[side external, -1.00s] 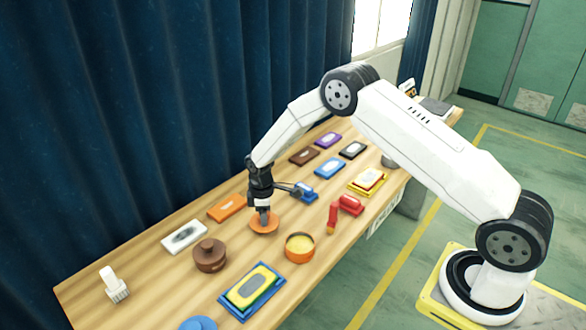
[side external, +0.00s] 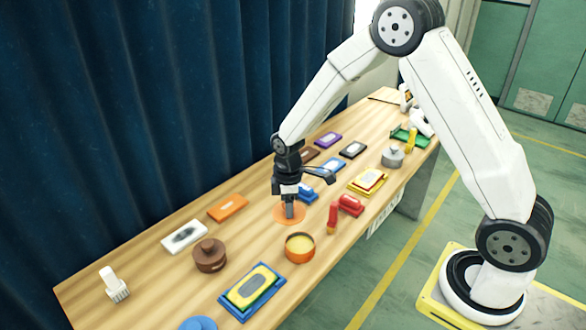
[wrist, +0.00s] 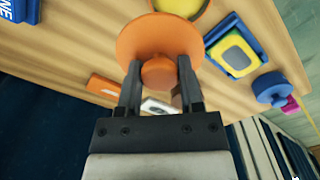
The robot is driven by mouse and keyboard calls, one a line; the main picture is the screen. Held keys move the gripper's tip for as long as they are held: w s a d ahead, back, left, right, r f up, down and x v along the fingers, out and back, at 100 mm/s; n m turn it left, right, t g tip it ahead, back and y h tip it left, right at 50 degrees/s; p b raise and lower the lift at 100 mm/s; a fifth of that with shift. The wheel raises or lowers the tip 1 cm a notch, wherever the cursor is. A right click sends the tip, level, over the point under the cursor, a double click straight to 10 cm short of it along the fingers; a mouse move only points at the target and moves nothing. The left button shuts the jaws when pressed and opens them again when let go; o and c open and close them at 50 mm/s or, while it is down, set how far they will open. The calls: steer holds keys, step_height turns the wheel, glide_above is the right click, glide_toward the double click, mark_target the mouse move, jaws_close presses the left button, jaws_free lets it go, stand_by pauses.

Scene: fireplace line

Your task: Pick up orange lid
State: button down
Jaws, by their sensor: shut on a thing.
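The orange lid (side external: 281,214) is a flat disc with a round knob, and it hangs beneath my gripper (side external: 289,212) in the side view, seemingly above the table. In the wrist view the lid (wrist: 135,38) fills the top middle, and my gripper (wrist: 158,74) is shut on its knob, one finger on each side. The lid's underside is hidden. An open orange pot (side external: 300,249) with a yellow inside stands on the table just in front of the lid, apart from it in the side view.
The wooden table (side external: 140,262) holds a brown lidded pot (side external: 209,256), a blue-and-yellow block stack (side external: 252,289), an orange block (side external: 228,208), a white block (side external: 184,236), a white brush (side external: 113,284), a red item (side external: 350,206) and a grey pot (side external: 392,156). A dark blue curtain (side external: 130,120) hangs behind.

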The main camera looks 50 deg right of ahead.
steer(key=shift+s+r, duration=0.3)
steer(key=shift+s, duration=0.45)
steer(key=shift+s+r, duration=0.35)
steer(key=shift+s, duration=0.35)
steer(key=shift+s+r, duration=0.3)
steer(key=shift+s, duration=0.45)
